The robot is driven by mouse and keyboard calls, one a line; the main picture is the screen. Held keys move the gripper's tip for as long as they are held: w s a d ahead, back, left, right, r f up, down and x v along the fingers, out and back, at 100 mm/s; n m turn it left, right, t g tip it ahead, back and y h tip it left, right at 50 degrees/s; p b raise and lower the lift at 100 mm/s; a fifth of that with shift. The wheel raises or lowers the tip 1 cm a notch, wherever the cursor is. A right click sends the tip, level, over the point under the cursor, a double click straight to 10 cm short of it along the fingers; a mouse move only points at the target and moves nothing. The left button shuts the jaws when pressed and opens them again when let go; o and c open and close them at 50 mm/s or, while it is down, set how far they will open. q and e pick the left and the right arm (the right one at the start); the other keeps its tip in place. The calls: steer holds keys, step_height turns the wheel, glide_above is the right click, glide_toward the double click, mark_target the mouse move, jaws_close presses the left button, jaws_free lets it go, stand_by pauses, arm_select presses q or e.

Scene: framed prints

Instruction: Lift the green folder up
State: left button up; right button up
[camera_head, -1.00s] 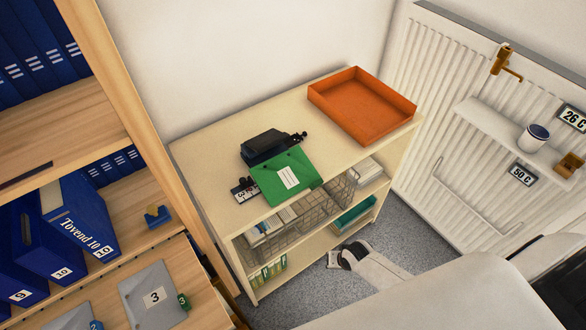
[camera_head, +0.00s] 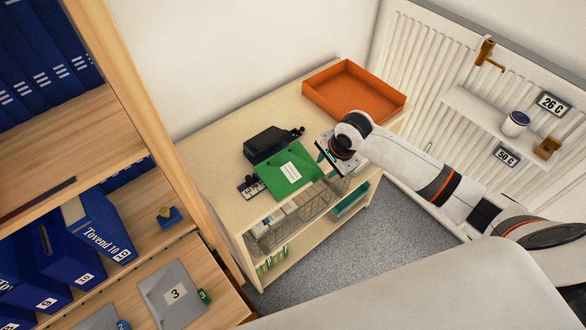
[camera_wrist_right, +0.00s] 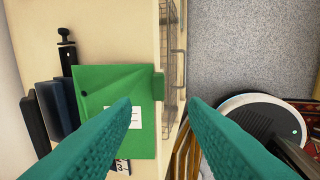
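The green folder (camera_head: 285,178) with a white label lies on top of the cream shelf unit (camera_head: 215,150), reaching its front edge. In the right wrist view the folder (camera_wrist_right: 92,88) shows its flap, and a small green tab (camera_wrist_right: 158,86) sticks out past the shelf edge. My right gripper (camera_head: 324,158) is just right of the folder. Its teal fingers, which also show in the wrist view (camera_wrist_right: 160,104), are spread apart with nothing clamped. The tab appears in the gap between them; the left finger overlaps the folder in the picture. My left gripper is out of sight.
A black hole punch (camera_head: 268,142) stands behind the folder, touching or very near it. A black numbered item (camera_head: 250,187) lies at its left. An orange tray (camera_head: 352,92) sits on the shelf's right end. A wire basket (camera_head: 300,215) hangs below the top.

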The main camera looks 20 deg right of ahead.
mark_target(318, 176)
steer(key=p+x, duration=0.1)
steer(key=x, duration=0.6)
steer(key=shift+w+a+f, duration=0.2)
steer(key=shift+f, duration=0.1)
steer(key=shift+c, duration=0.3)
jaws_close()
